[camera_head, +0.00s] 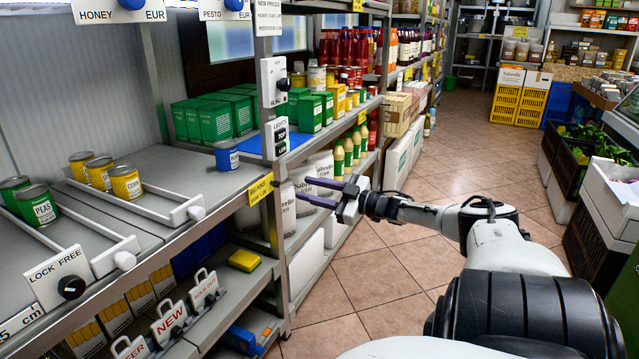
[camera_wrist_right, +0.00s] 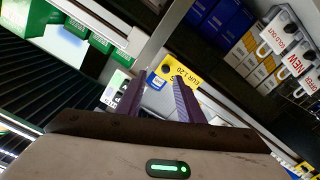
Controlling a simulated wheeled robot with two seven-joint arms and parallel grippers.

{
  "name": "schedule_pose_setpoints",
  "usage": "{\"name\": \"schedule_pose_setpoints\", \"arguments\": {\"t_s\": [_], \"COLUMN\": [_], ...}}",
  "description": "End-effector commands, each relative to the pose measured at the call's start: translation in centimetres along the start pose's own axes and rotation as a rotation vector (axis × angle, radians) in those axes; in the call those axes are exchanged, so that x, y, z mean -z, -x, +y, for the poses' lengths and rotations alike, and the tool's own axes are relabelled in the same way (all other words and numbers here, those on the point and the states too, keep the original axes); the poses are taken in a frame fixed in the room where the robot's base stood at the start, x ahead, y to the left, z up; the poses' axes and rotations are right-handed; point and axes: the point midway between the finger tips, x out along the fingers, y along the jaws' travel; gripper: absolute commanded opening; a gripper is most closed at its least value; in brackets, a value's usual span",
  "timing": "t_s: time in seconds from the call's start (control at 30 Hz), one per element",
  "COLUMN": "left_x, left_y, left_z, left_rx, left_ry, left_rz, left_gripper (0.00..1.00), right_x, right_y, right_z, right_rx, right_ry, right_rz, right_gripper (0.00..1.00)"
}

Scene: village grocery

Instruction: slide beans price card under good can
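A yellow price card (camera_head: 260,188) stands at the right end of the shelf's front edge; its print is too small to read in the head view. In the right wrist view a yellow card (camera_wrist_right: 180,72) with "EUR 1.20" shows beyond the fingertips. A blue can (camera_head: 226,155) stands upright on the shelf behind the card. Green peas cans (camera_head: 38,205) and yellow corn cans (camera_head: 125,181) stand in the lanes to the left. I cannot tell which can is the good one. My right gripper (camera_head: 303,190) is open and empty, right of the card and apart from it. My left gripper is out of view.
White dividers (camera_head: 187,211) and a LOCK FREE plate (camera_head: 62,282) stand on the shelf. A shelf post (camera_head: 273,110) rises behind the card. Below are NEW (camera_head: 168,323) and SOLD OUT (camera_head: 203,290) tags and a yellow-green block (camera_head: 243,260). The aisle floor is clear.

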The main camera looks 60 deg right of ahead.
Motion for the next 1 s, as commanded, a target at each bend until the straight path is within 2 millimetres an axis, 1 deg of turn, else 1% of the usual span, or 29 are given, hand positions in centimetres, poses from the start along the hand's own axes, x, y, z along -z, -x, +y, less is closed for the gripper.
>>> {"name": "schedule_pose_setpoints", "arguments": {"t_s": [0.03, 0.1, 0.3, 0.9, 0.97, 1.0], "left_x": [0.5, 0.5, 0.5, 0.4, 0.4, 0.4], "left_y": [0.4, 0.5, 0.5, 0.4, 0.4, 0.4], "left_z": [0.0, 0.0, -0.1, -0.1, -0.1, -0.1], "left_rx": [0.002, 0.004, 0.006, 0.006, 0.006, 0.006], "left_ry": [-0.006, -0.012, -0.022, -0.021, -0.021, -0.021], "left_rz": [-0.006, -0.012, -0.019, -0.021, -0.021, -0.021], "left_gripper": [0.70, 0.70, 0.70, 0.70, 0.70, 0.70], "right_x": [0.2, 0.2, 0.0, -0.1, -0.5, -1.1], "right_y": [0.8, 1.4, 2.4, 2.4, 2.3, 2.2], "right_z": [0.1, 0.1, 0.0, -0.1, -0.6, -1.3], "right_rx": [0.002, 0.002, -0.001, 0.000, 0.001, 0.003], "right_ry": [-0.003, -0.002, -0.001, -0.001, -0.007, -0.016], "right_rz": [-0.004, -0.003, 0.000, -0.001, -0.009, -0.022], "right_gripper": [0.34, 0.34, 0.34, 0.34, 0.34, 0.34]}}
